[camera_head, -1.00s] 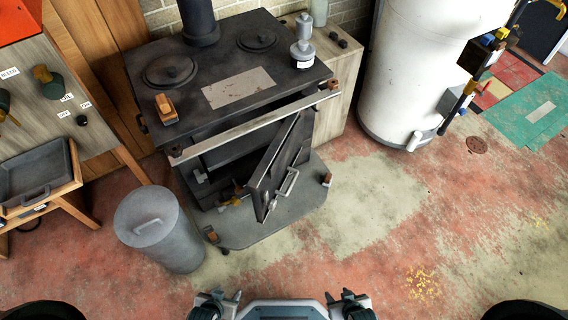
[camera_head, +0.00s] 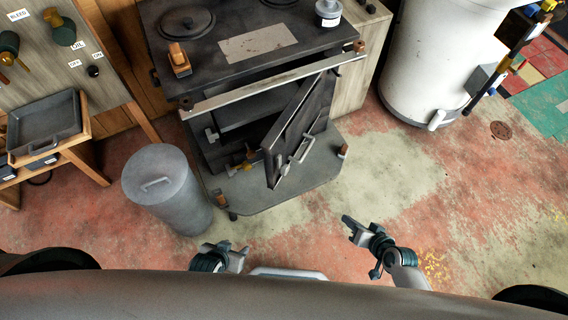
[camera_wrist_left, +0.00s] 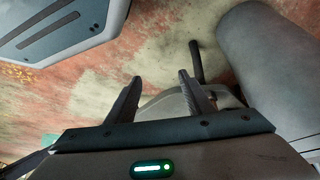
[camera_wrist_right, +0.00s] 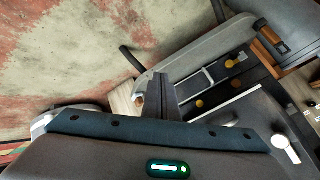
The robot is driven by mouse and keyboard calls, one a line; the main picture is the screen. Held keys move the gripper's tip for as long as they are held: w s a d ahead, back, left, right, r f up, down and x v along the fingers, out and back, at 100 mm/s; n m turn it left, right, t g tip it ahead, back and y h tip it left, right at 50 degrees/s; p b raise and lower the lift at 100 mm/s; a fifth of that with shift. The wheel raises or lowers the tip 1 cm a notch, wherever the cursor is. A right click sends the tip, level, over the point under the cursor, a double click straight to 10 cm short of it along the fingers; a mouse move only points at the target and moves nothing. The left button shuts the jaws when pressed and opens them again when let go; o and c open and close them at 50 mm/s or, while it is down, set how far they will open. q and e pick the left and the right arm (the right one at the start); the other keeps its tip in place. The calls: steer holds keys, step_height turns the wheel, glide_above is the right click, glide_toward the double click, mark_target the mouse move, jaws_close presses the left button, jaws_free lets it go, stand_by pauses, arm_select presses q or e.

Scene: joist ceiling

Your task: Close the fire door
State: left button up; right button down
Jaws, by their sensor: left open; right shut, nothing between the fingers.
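The dark metal fire door (camera_head: 301,128) of the stove (camera_head: 245,75) stands open in the head view, swung outward over the hearth plate. It has a pale bar handle (camera_head: 298,150) on its face. The dark firebox opening shows to the left of the door. My left gripper (camera_head: 236,256) is open and empty, in front of the hearth near the grey bin; its two spread fingers (camera_wrist_left: 157,98) show in the left wrist view. My right gripper (camera_head: 350,226) is shut and empty, right of and nearer than the door; its closed fingers (camera_wrist_right: 156,96) show in the right wrist view.
A grey lidded bin (camera_head: 168,190) stands left of the hearth plate (camera_head: 245,195). A pale rail (camera_head: 270,84) runs along the stove's front. A white tank (camera_head: 425,60) stands at the right. The floor right of the hearth is clear.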

mark_target(271, 155)
steer(key=w+a+r+m+t+y+b, duration=0.1)
steer(key=w+a+r+y+b, duration=0.15)
steer(key=r, duration=0.35)
steer(key=w+a+r+m+y+b, duration=0.1)
steer(key=a+r+y, duration=0.15)
steer(key=r, duration=0.35)
arm_select(q)
step_height(271, 155, up, 12)
steer(key=s+b, duration=0.2)
steer(key=b, duration=0.1)
steer(key=shift+s+b, duration=0.15)
steer(key=shift+b, duration=0.25)
arm_select(e)
steer(key=s+a+r+y, duration=0.2)
steer(key=r+y, duration=0.1)
steer(key=r, duration=0.4)
steer(key=s+a+r+g+y, duration=0.1)
steer(key=a+r+y, duration=0.1)
steer(key=r, duration=0.6)
steer(key=shift+s+r+m+g+y, duration=0.3)
steer(key=shift+s+m+y, duration=0.1)
steer(key=shift+y, duration=0.2)
arm_select(q)
steer(key=shift+a, duration=0.1)
arm_select(e)
steer(key=shift+a, duration=0.15)
